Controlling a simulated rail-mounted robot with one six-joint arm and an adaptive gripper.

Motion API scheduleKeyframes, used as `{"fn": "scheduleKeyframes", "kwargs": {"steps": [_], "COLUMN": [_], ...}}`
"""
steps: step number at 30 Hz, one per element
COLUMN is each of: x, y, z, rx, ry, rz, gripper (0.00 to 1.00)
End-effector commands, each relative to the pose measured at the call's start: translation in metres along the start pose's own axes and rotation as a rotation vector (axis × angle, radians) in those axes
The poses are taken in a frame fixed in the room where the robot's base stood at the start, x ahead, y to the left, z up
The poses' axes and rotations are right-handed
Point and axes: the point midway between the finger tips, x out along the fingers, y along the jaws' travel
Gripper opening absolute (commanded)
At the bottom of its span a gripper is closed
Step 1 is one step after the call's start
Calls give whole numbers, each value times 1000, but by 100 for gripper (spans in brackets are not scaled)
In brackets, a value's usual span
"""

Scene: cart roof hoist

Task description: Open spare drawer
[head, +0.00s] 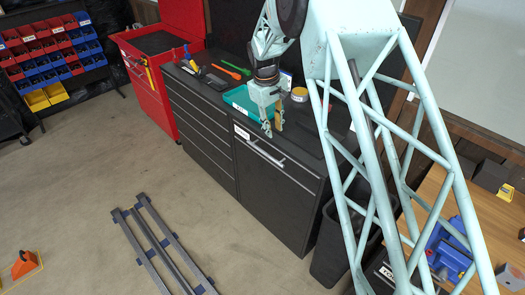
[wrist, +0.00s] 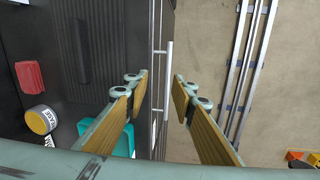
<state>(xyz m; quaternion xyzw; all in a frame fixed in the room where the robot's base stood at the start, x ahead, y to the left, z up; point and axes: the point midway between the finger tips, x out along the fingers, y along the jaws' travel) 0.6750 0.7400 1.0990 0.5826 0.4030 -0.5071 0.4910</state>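The drawer (head: 275,164) is the top front of the dark cabinet on the right, with a small white label (head: 242,132) too small to read and a silver bar handle (head: 266,154). It looks shut, flush with the cabinet. My gripper (head: 273,131) points down by the counter's front edge, above the handle. In the wrist view my gripper (wrist: 161,82) is open and empty. The handle (wrist: 168,75) lies between the lines of its two fingers, apart from both as far as I can tell.
A teal tray (head: 241,101), a yellow-topped can (head: 299,94) and several tools lie on the counter (head: 303,128). A red tool cabinet (head: 148,88) stands left. A metal rail frame (head: 160,246) lies on the floor. A dark bin (head: 331,250) stands right of the cabinet. Floor before the drawer is clear.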

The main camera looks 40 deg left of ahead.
Motion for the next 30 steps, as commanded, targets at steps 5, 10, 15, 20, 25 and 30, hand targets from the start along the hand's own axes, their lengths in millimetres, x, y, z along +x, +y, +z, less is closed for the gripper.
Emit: {"fn": "scheduleKeyframes", "kwargs": {"steps": [5, 10, 15, 20, 25, 30], "x": [20, 29, 30, 30, 31, 36], "y": [-18, -27, -28, -28, -28, -28], "z": [-29, -42, -43, -43, -43, -43], "rx": [-61, -89, -92, -92, -92, -92], "ry": [8, 12, 13, 13, 12, 12], "rz": [21, 31, 32, 32, 32, 32], "gripper": [24, 24, 24, 24, 24, 24]}}
